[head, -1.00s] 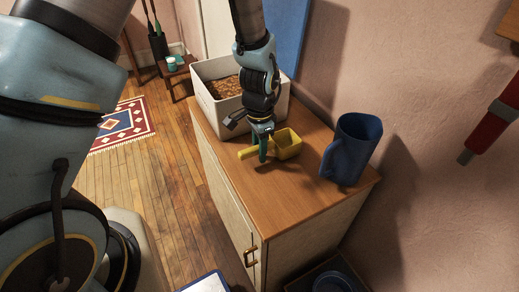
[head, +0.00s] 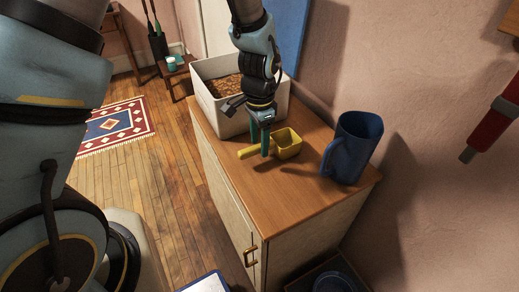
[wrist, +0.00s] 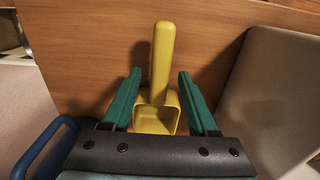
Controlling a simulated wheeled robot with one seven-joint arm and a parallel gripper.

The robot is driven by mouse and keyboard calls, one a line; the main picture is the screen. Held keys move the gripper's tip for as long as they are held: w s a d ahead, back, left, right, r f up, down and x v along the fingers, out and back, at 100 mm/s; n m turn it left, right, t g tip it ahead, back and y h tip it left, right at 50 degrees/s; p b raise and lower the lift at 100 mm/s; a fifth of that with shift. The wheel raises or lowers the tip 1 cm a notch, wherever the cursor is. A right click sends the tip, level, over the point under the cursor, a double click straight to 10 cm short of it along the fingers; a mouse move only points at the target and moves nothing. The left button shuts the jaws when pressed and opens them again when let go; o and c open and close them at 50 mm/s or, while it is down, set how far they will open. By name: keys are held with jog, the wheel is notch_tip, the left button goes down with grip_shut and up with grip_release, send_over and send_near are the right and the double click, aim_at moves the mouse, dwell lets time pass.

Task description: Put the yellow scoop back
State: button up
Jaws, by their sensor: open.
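The yellow scoop (head: 288,145) lies on the wooden cabinet top, its square cup toward the pitcher side and its handle pointing left. My gripper (head: 265,150) points down over the handle, open and empty. In the wrist view, the scoop (wrist: 163,50) shows between the two green fingers of my gripper (wrist: 160,73), with a gap on each side. Its cup is partly hidden behind the dark gripper body. I cannot tell how far the fingertips are above the cabinet top.
A white bin (head: 210,106) of brown granules stands just behind the gripper; it also shows at right in the wrist view (wrist: 275,90). A blue pitcher (head: 355,150) stands to the right of the scoop. The cabinet top's (head: 295,195) front part is clear.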

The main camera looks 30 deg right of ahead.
notch_tip(320, 180, up, 9)
jog(key=b, duration=0.1)
jog(key=w+a+r+n, duration=0.1)
jog(key=w+a+n, duration=0.3)
jog(key=a, duration=0.3)
jog(key=w+a+r+n, duration=0.1)
jog(key=w+a+n, duration=0.2)
jog(key=w+a, duration=0.35)
jog(key=s+a+r+n, duration=0.1)
jog(key=a+n, duration=0.4)
jog(key=a, duration=0.5)
jog(key=s+a+r+n+t, duration=0.1)
jog(key=a+n, duration=0.4)
jog(key=a, duration=0.6)
jog(key=shift+s+t, duration=0.3)
jog(key=shift+s, duration=0.05)
jog(key=shift+c, duration=0.3)
